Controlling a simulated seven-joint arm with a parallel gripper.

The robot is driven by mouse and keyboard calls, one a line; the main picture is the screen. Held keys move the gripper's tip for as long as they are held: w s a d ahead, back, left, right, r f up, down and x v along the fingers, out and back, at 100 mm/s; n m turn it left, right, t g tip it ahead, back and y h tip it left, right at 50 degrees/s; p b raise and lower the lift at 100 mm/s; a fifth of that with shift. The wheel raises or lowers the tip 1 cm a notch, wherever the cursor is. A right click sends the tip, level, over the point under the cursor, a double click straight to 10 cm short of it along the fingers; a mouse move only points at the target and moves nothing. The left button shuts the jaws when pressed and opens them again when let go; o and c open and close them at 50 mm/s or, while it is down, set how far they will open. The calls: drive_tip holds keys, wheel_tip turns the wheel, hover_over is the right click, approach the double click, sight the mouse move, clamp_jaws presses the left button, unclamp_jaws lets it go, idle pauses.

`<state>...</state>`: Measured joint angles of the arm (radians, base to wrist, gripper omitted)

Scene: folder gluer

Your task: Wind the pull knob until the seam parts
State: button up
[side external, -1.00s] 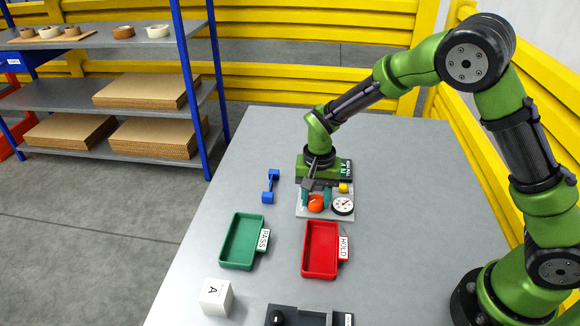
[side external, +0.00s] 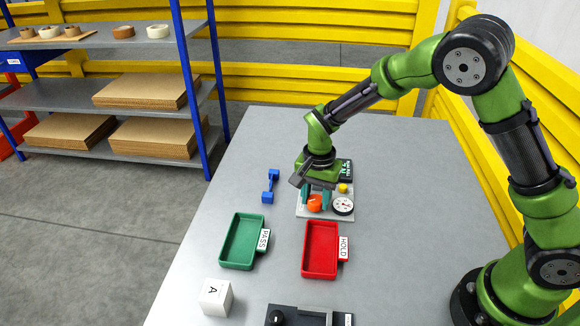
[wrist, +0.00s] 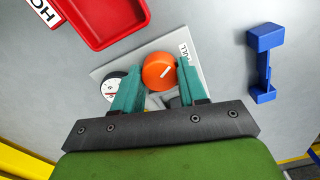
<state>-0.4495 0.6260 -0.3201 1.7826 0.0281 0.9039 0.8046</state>
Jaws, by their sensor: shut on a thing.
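The pull knob is the round orange knob (side external: 315,202) on a light plate (side external: 331,216). A white dial (side external: 343,206) with a needle sits beside the knob; the wrist view shows the dial (wrist: 112,87) partly behind a finger. I cannot make out a seam.
A red HOLD tray (side external: 320,251) and a green PASS tray (side external: 241,242) lie in front of the plate. A blue dumbbell-shaped part (side external: 270,187) lies left. A white cube (side external: 215,297) and a dark fixture (side external: 290,316) are nearer. The table right of the plate is clear.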

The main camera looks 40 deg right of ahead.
drive_tip(key=o, duration=1.1)
drive_tip(key=shift+c, duration=0.2)
